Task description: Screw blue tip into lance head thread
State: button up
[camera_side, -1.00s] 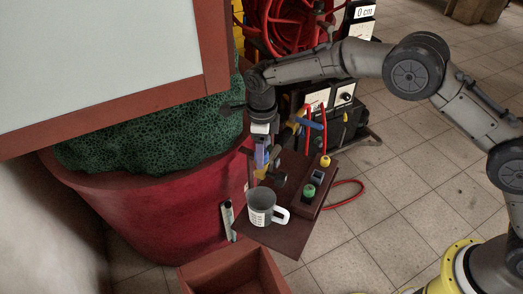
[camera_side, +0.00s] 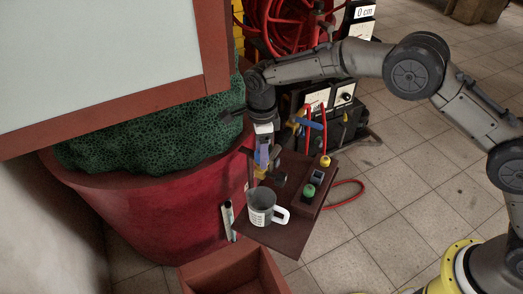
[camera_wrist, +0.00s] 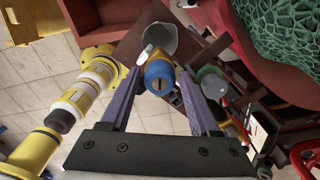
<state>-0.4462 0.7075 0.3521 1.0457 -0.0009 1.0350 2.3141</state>
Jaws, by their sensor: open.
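In the wrist view the blue tip (camera_wrist: 158,72) points at the camera, with a dark slot in its face and yellow parts just behind it. My gripper (camera_wrist: 158,78) is open. Its two purple-lined fingers stand on either side of the tip, with a visible gap on each side. In the side view my gripper (camera_side: 264,158) points down above the small brown table, and its fingers hide most of the tip there. The lance head and its thread cannot be made out clearly, so I cannot tell how the tip is seated.
A grey-and-white mug (camera_side: 262,205) stands on the brown table (camera_side: 285,238). Beside it are a green cap (camera_side: 309,190) and a yellow cap (camera_side: 325,161). A red tub (camera_side: 150,215) stands left, a brown crate (camera_side: 232,272) in front. Tiled floor lies open at right.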

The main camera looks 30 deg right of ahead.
jog(key=shift+n, duration=0.9)
jog(key=shift+n, duration=0.8)
jog(key=c, duration=0.7)
jog(key=shift+m, duration=0.9)
jog(key=shift+c, duration=0.2)
